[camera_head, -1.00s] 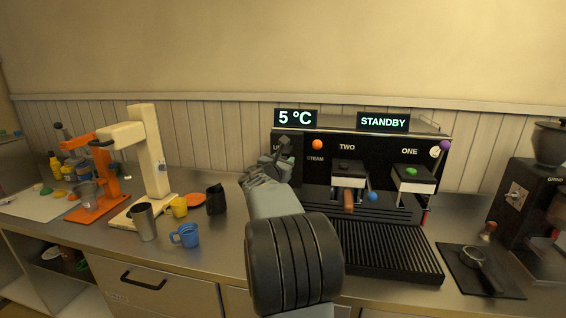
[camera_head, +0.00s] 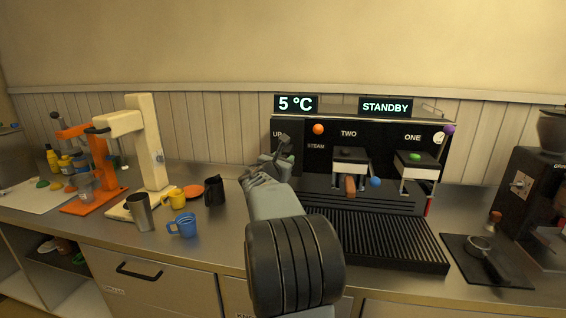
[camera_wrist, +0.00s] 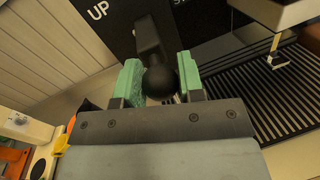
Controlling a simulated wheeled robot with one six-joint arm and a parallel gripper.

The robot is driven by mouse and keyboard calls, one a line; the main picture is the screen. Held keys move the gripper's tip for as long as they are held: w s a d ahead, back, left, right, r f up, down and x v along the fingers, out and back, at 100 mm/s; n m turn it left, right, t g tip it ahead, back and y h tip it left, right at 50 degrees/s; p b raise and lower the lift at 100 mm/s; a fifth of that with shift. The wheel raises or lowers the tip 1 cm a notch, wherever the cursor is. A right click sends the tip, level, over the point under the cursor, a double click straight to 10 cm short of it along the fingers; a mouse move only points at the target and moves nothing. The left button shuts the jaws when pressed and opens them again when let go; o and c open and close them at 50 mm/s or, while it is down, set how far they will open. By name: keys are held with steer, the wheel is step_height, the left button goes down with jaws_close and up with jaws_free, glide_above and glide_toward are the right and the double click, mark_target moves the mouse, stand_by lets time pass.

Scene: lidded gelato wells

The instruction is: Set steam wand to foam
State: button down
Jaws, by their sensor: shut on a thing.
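The black espresso machine (camera_head: 385,135) stands on the counter, with "UP" and "STEAM" labels at its left end. A black lever (camera_wrist: 149,38) with a round black knob (camera_wrist: 161,80) shows below the "UP" label in the wrist view. My gripper (camera_wrist: 158,84) has its green fingers on either side of the knob, shut on it. In the head view my gripper (camera_head: 282,163) is at the machine's left end, and my arm hides the lever's lower part there. Displays read 5 °C (camera_head: 296,104) and STANDBY (camera_head: 385,107).
A slatted drip tray (camera_head: 385,240) is right of my arm. A blue cup (camera_head: 183,226), steel pitcher (camera_head: 141,212), yellow cup (camera_head: 174,198) and black pitcher (camera_head: 214,190) stand to the left. A grinder (camera_head: 535,195) stands at the far right.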

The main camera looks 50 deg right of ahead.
step_height(320, 180, down, 6)
steer(key=b, duration=0.4)
steer(key=shift+r+b, duration=0.25)
steer(key=shift+b, duration=0.05)
steer(key=c, duration=0.8)
jaws_free()
steer(key=shift+o, duration=0.2)
steer(key=b+v, duration=0.1)
steer(key=v, duration=1.3)
steer(key=shift+b, duration=0.4)
steer(key=shift+d, duration=0.1)
